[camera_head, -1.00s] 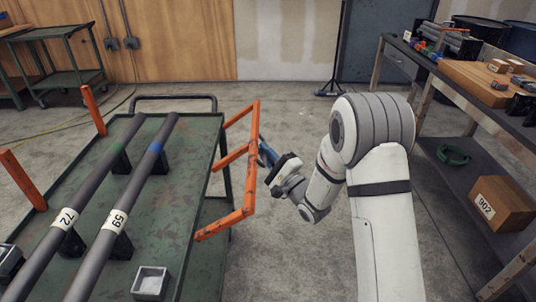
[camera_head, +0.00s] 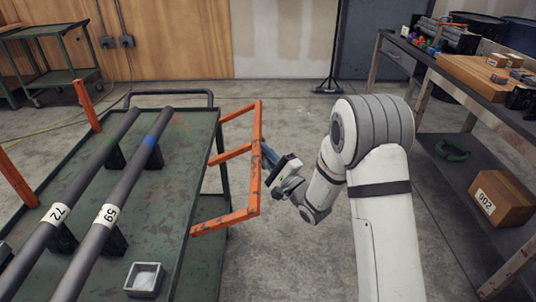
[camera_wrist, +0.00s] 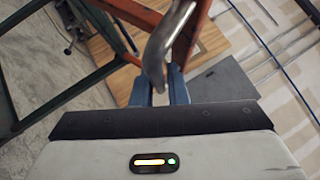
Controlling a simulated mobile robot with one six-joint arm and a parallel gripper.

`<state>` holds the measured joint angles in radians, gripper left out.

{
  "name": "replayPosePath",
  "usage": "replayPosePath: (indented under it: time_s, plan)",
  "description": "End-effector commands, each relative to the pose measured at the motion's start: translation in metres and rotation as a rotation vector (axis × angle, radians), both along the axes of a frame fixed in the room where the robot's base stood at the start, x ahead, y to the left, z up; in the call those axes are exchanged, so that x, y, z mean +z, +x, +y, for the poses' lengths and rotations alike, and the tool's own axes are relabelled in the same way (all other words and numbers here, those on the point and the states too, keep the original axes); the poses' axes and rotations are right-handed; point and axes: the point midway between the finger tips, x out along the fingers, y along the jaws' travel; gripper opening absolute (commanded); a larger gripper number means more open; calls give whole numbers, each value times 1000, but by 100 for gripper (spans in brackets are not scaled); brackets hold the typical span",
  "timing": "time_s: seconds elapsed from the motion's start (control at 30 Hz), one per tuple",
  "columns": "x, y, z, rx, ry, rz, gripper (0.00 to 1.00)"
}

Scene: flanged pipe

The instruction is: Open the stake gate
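The stake gate (camera_head: 254,180) is an orange frame with several bars, standing out from the right side of the green cart (camera_head: 180,200). Its outer upright is away from the cart, so the gate is swung partly outward. My gripper (camera_head: 266,156) is at the right of that upright, about mid-height. In the wrist view, a curved metal handle (camera_wrist: 160,55) of the gate comes down between the blue fingers of my gripper (camera_wrist: 160,92). The fingers appear closed around its end. The orange upright (camera_wrist: 190,35) is just beyond. The exact finger contact is partly hidden.
Two grey pipes marked 72 (camera_head: 62,205) and 59 (camera_head: 113,208) lie on the cart. A small grey tray (camera_head: 144,279) sits on its deck. A workbench (camera_head: 470,82) stands at the right with a box (camera_head: 500,198) below. Floor beyond the gate is clear.

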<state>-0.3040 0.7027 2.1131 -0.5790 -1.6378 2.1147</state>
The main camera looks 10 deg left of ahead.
Motion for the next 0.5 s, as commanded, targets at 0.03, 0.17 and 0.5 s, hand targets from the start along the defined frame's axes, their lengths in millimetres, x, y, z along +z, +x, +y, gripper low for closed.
replayPosePath:
  time_s: [0.03,0.17,0.5]
  plan:
    - [0,0,1,2,0,-1,17]
    - [0,-1,1,2,0,-1,28]
    - [0,-2,-1,3,1,-1,32]
